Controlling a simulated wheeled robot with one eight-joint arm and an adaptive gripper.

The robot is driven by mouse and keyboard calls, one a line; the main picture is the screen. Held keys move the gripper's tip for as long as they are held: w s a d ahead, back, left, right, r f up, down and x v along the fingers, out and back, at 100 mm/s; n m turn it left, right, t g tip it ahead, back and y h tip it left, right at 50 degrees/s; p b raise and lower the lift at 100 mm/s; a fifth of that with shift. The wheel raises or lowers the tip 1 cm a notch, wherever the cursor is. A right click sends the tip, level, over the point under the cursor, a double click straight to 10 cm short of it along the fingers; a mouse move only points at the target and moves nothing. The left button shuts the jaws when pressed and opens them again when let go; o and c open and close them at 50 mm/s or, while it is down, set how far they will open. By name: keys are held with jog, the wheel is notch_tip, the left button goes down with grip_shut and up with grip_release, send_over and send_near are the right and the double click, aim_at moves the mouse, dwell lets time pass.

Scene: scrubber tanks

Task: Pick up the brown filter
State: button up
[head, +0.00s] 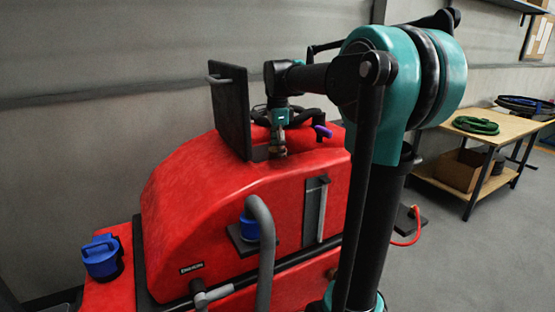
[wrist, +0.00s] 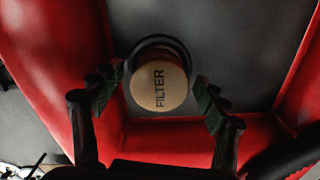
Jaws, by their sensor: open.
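The brown filter (wrist: 157,86) is in the wrist view, a round tan-brown cap marked FILTER, set against a dark ring on a grey surface. My gripper (wrist: 158,92) is open, with one dark ridged finger on each side of the filter and a visible gap on both sides. How far the fingertips are above the filter is hard to tell. In the head view my gripper (head: 278,141) points down into the open top of the red scrubber machine (head: 205,190). The filter is not clearly visible there.
A dark raised lid (head: 231,108) stands just left of my gripper. Red tank walls (wrist: 45,60) surround the grey recess. A purple handle (head: 322,131), a blue cap (head: 249,228) and a grey hose (head: 266,250) are on the machine. A wooden table (head: 500,128) stands at right.

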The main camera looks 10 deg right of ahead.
jog(key=shift+f, duration=0.25)
jog(key=c, duration=1.2)
jog(key=shift+r, duration=0.15)
notch_tip(320, 180, up, 20)
jog(key=shift+r, duration=0.95)
dwell(0.6)
jog(key=shift+r, duration=2.45)
